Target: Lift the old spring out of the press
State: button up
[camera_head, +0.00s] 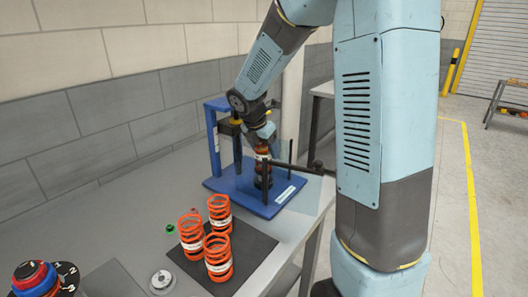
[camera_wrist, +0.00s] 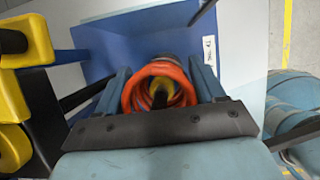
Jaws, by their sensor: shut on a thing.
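The old spring (camera_head: 262,157), orange with a pale band, is upright in the blue press (camera_head: 228,190), above a dark lower part. In the wrist view I look down on its orange coils (camera_wrist: 160,72), with a yellow and dark piece inside the ring. My gripper (camera_head: 263,143) reaches down on it from above. In the wrist view the two blue-grey fingers of my gripper (camera_wrist: 161,88) are shut on the spring, one on each side. Whether the spring's lower end is clear of its seat is hidden.
Several orange springs (camera_head: 218,258) stand on a dark mat (camera_head: 255,255) in front of the press. A dark lever (camera_head: 300,168) sticks out to the right of the press. Yellow press parts (camera_wrist: 38,40) are close on the left in the wrist view. A silver disc (camera_head: 161,281) lies nearer.

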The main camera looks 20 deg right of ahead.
notch_tip(320, 180, up, 18)
dwell(0.5)
jog(key=shift+f, duration=0.1)
notch_tip(320, 180, down, 7)
dwell(1.5)
jog(key=shift+f, duration=0.1)
